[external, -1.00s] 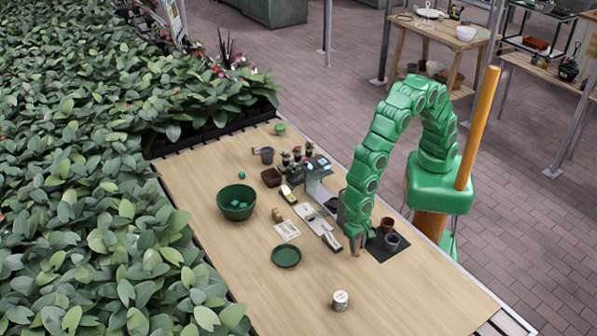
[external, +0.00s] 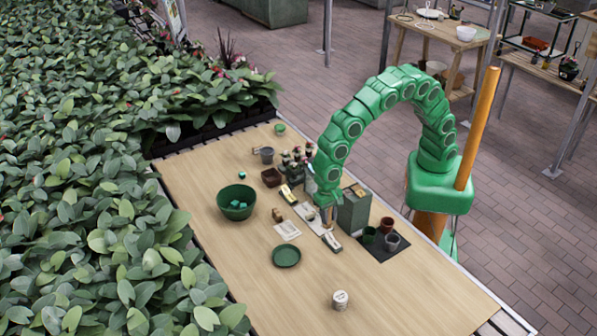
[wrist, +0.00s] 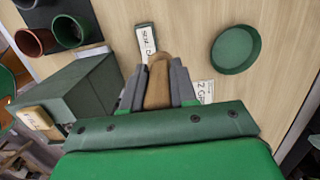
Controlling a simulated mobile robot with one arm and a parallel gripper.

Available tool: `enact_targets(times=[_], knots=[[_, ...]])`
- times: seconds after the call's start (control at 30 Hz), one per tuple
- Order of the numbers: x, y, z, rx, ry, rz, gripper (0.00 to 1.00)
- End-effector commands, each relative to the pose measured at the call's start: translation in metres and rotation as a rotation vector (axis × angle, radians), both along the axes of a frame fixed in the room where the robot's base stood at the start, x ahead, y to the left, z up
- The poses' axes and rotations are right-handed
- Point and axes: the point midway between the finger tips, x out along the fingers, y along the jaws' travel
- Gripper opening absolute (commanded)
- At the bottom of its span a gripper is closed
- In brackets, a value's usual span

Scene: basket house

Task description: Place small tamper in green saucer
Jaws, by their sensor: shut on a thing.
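The green saucer (external: 286,255) lies flat and empty on the wooden table, and shows in the wrist view (wrist: 236,47) at upper right. My gripper (external: 327,221) is over the narrow label strips, right of and behind the saucer. In the wrist view my gripper (wrist: 158,84) is shut on a brown wooden piece, which looks like the small tamper (wrist: 158,80). Its lower end is hidden by the fingers and wrist. The tamper is apart from the saucer.
A grey-green box (external: 354,209) stands right beside my gripper. A green bowl (external: 237,203) with teal cubes, a small wooden object (external: 277,214) and a white tin (external: 340,300) surround the saucer. The front table is mostly clear.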

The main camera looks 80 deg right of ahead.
Motion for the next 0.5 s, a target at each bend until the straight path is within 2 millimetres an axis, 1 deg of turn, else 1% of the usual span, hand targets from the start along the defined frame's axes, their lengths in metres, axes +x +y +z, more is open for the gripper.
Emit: enact_targets(times=[0.03,0.13,0.33,0.5], knots=[[0.011,-0.004,0.002,0.001,-0.001,-0.003,0.0],[0.024,-0.01,0.007,0.001,-0.001,-0.001,0.0],[0.038,-0.013,0.009,0.001,-0.001,0.001,0.0],[0.048,-0.004,0.002,-0.001,-0.001,0.002,0.0]])
